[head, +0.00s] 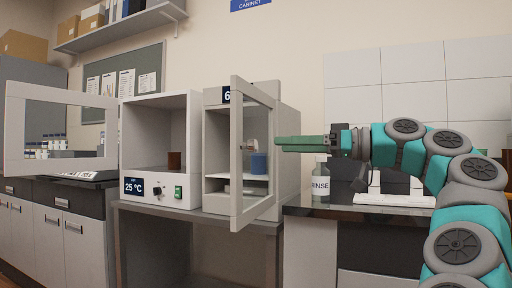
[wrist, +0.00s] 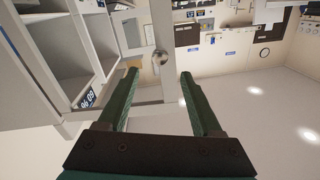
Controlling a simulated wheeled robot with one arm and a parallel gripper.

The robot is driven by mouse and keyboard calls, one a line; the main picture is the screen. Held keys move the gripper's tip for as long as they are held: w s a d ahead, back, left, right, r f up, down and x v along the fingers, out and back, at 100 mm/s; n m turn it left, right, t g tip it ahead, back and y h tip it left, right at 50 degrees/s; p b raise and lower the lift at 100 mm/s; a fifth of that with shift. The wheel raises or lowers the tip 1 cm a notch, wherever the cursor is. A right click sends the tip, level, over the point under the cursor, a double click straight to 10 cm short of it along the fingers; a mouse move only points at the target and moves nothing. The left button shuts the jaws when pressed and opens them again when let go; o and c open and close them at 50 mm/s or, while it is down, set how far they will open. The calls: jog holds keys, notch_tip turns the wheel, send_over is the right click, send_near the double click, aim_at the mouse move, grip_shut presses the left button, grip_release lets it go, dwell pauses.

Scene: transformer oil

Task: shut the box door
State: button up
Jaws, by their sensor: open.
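The 60-labelled box (head: 290,160) stands open on the bench, with its glass door (head: 237,190) swung out toward me. My gripper (head: 278,143) has long green fingers and is just right of the door in the head view. The wrist view shows my gripper (wrist: 158,72) open and empty; I cannot tell whether it touches the door. A blue cup (head: 259,163) shows in the box through the glass.
A 25 °C box (head: 160,103) stands to the left, its glass door (head: 15,130) also open, with a brown cup (head: 174,160) inside. A rinse bottle (head: 321,180) and a white-based device (head: 390,198) stand under my arm on the right bench.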

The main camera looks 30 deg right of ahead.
aim_at(257, 145)
jog(key=x, duration=0.7)
grip_shut()
dwell(0.4)
dwell(0.9)
